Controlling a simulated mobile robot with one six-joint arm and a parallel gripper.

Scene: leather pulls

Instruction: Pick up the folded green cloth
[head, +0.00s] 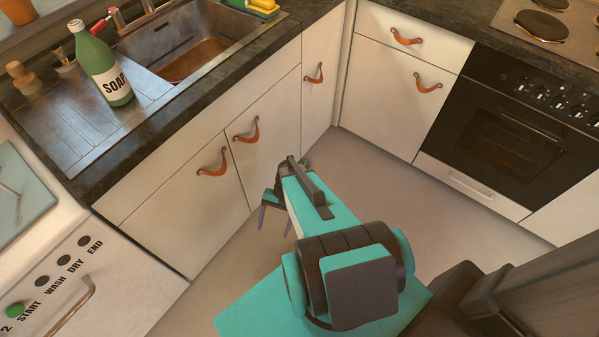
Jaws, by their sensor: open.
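I cannot make out a folded green cloth in the head view. My gripper (275,226) is open, its two thin purple fingers pointing down, in front of the white cabinet doors left of the picture's middle. Nothing shows between the fingers. My teal arm hides part of the floor behind and below it. A small dark greenish patch shows just beyond the gripper's wrist; I cannot tell what it is.
A green soap bottle (103,66) stands on the drainboard beside the metal sink (190,50). White cabinets have leather pulls (247,130). A black oven (510,140) is right, a dishwasher (70,270) left. Some floor (385,205) is clear.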

